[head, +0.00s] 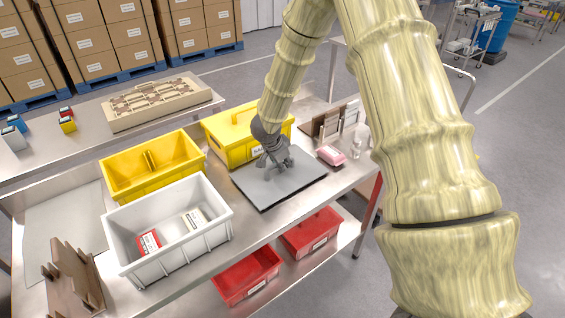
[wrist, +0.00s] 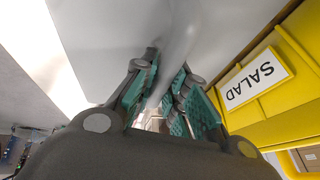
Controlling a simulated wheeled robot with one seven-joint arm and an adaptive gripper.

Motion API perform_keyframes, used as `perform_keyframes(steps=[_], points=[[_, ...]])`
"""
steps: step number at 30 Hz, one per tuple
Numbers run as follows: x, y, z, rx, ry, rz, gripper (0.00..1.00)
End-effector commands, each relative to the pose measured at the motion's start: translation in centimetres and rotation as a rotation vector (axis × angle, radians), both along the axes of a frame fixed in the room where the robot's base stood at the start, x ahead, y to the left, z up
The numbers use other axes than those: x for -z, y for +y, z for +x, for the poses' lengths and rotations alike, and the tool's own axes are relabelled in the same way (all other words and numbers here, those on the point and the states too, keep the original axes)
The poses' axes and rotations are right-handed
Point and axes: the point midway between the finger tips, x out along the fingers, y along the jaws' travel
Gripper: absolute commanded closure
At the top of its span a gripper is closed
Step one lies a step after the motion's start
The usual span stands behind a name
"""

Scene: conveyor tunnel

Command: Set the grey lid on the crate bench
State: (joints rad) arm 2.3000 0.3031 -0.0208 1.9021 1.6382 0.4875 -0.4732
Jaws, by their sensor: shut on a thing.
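The grey lid (head: 296,182) is a flat, roughly square panel at the right part of the metal bench (head: 262,222). It lies level, with a dark line along its front edges; I cannot tell whether it touches the bench or hovers just above it. My gripper (head: 277,163) points down at the lid's middle. In the wrist view the teal-padded fingers (wrist: 168,105) are closed around a pale grey part that looks like the lid's handle (wrist: 178,60). The handle is mostly hidden by the fingers in the head view.
A yellow SALAD crate (head: 226,143) stands right behind the lid; its label (wrist: 257,77) shows in the wrist view. A pink item (head: 331,155) and a brown rack (head: 327,122) are to the right. A white bin (head: 170,225) and yellow bin (head: 130,181) stand left.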

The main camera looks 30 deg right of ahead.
Motion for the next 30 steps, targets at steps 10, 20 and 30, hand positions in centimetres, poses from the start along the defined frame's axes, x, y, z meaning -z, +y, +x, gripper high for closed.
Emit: perform_keyframes(steps=[10, 20, 30], points=[[0.2, -0.1, 0.0, 0.002, -0.001, 0.0, 1.0], [0.2, -0.1, -0.1, 0.002, 0.0, 0.0, 0.64], [-0.9, 0.3, -0.2, 0.002, -0.002, 0.002, 0.64]])
